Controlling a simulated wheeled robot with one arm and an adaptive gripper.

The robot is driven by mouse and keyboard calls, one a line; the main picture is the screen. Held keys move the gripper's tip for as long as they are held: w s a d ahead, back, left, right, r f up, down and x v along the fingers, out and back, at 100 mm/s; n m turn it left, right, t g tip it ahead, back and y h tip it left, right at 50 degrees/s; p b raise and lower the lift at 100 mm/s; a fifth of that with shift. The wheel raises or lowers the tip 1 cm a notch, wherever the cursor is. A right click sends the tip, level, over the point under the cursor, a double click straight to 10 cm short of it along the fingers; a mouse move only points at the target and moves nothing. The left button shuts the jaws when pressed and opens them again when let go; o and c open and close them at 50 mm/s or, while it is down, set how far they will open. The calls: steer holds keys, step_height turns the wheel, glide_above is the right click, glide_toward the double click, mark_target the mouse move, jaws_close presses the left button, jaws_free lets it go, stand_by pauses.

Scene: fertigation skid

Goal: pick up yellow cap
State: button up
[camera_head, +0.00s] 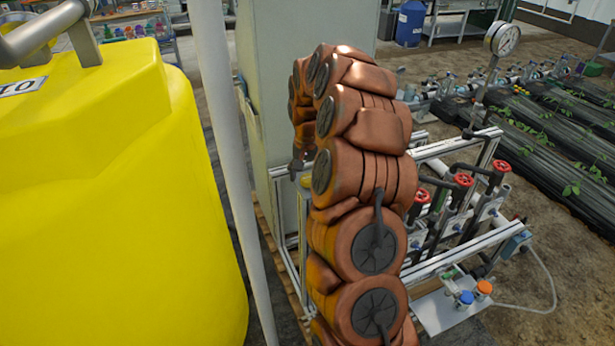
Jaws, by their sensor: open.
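A blue cap (465,298) and an orange cap (484,287) sit close together on a white tray (440,315) at the lower right of the skid. My copper-coloured arm rises through the middle of the view and bends over at the top, toward the left.
A large yellow tank (110,200) fills the left side, with a pale pole (232,170) beside it. A grey cabinet (290,50) stands behind my arm. Red-handled valves (463,179) and a pressure gauge (502,39) are on the right. A blue barrel (410,24) stands farther back.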

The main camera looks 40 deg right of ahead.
steer(key=shift+f, duration=0.15)
steer(key=c, duration=0.9)
